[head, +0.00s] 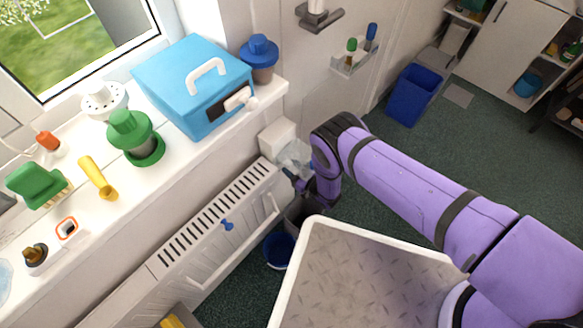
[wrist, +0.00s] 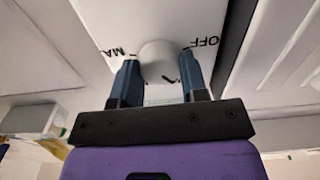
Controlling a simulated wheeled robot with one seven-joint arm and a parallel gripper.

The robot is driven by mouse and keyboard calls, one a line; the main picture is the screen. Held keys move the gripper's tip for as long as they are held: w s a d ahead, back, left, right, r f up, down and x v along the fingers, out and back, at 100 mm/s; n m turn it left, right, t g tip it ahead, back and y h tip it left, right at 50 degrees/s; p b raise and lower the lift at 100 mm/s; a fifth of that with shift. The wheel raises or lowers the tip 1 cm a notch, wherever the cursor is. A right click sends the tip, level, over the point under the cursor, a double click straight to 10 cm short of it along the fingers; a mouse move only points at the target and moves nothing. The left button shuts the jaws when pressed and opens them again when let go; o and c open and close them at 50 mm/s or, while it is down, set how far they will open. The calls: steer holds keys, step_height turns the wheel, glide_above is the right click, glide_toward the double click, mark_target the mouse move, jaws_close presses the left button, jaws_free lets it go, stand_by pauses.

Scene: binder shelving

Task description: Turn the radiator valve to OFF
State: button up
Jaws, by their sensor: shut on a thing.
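The radiator valve's round white knob (wrist: 157,60) sits on a white plate (wrist: 150,20) in the wrist view. The word OFF is printed right of the knob, and a partly hidden word starting MA is at its left. A small dark mark shows on the knob's lower right, below and left of OFF; what it points at is unclear. My gripper (wrist: 160,80) is shut on the knob, one blue-grey finger on each side. In the head view my purple arm reaches down to the radiator's right end, where my gripper (head: 302,183) is small and the knob cannot be made out.
A blue toolbox (head: 193,85) and green pot (head: 134,137) stand on the sill. A blue bucket (head: 279,250) is on the floor below. A blue bin (head: 414,95) stands farther back.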

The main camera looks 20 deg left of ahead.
steer(key=shift+n, duration=0.3)
steer(key=n, duration=1.3)
steer(key=shift+f, duration=0.1)
stand_by(0.5)
steer(key=o, duration=0.9)
steer(key=shift+d, duration=0.1)
